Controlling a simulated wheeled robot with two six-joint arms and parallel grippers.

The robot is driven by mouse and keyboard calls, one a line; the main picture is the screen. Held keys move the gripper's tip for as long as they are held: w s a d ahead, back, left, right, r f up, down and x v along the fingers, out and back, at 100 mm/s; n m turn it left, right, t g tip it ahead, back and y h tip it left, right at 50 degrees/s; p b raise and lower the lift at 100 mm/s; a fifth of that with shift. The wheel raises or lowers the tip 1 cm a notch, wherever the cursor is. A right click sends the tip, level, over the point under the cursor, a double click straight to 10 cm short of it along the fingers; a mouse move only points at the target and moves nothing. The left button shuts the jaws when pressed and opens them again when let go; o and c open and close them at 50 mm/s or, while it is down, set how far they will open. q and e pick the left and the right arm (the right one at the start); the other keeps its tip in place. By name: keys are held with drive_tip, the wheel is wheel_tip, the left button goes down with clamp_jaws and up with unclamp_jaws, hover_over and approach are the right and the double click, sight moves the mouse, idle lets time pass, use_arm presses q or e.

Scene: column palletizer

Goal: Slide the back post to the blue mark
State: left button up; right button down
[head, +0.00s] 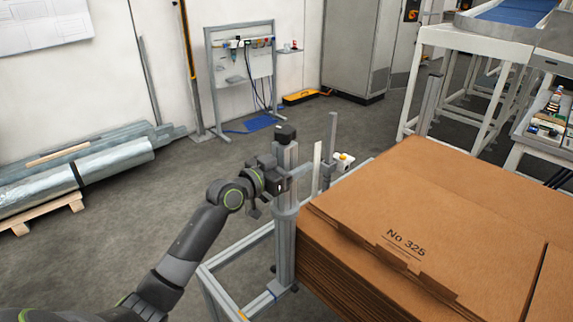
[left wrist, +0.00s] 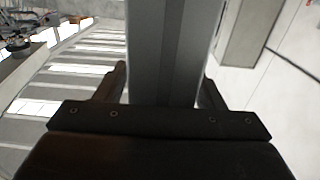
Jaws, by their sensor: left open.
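A grey upright metal post (head: 285,245) with a black cap stands on a low metal frame, beside the left side of the carton stack; I take it for the back post. My left gripper (head: 287,181) is at its upper part, below the cap. In the left wrist view the post (left wrist: 165,50) stands between the two open fingers (left wrist: 160,92); whether either finger touches it I cannot tell. A small blue patch (head: 274,294), probably the blue mark, shows on the frame rail close to the post's foot. My right gripper is not in view.
The stack of flat brown cartons (head: 420,215) fills the right front. An orange patch (head: 242,314) shows on the near frame rail. Thinner uprights (head: 332,145) stand behind the post. A pallet of wrapped profiles (head: 75,175) lies at the left. The floor between is clear.

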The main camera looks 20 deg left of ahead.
use_arm(q)
drive_tip(key=shift+s+a+f, duration=0.1)
drive_tip(key=shift+s+a, duration=0.2)
drive_tip(key=shift+s, duration=0.25)
drive_tip(key=v, duration=1.6)
drive_tip(key=shift+p, duration=0.4)
